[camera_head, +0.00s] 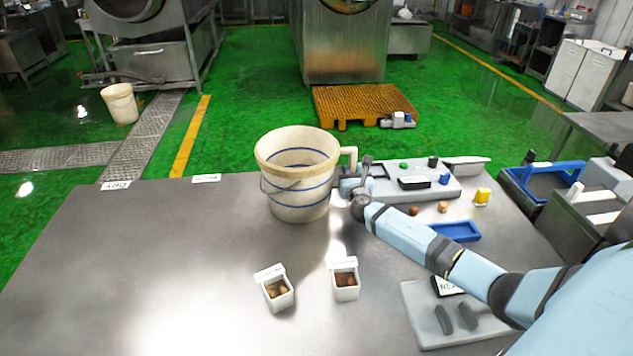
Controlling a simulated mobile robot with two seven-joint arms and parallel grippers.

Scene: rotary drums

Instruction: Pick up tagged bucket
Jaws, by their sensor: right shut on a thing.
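A cream bucket (297,202) with blue rings and a wire bail is upright at the far middle of the steel table (150,270). A side handle (350,154) sticks out from its right. I cannot make out a tag on it. My right gripper (350,182) is at the bucket's right side, shut on the side handle; its fingers are small and partly hidden. I cannot tell whether the bucket's base touches the table. My left gripper is not in view. Another cream bucket (119,105) stands on the green floor at the far left.
Two small white boxes with brown pieces, the left box (279,294) and right box (346,287), stand in front. A grey tray (440,185) of small items and a blue tray (456,232) lie right. The table's left is clear except for labels (116,185) at its far edge.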

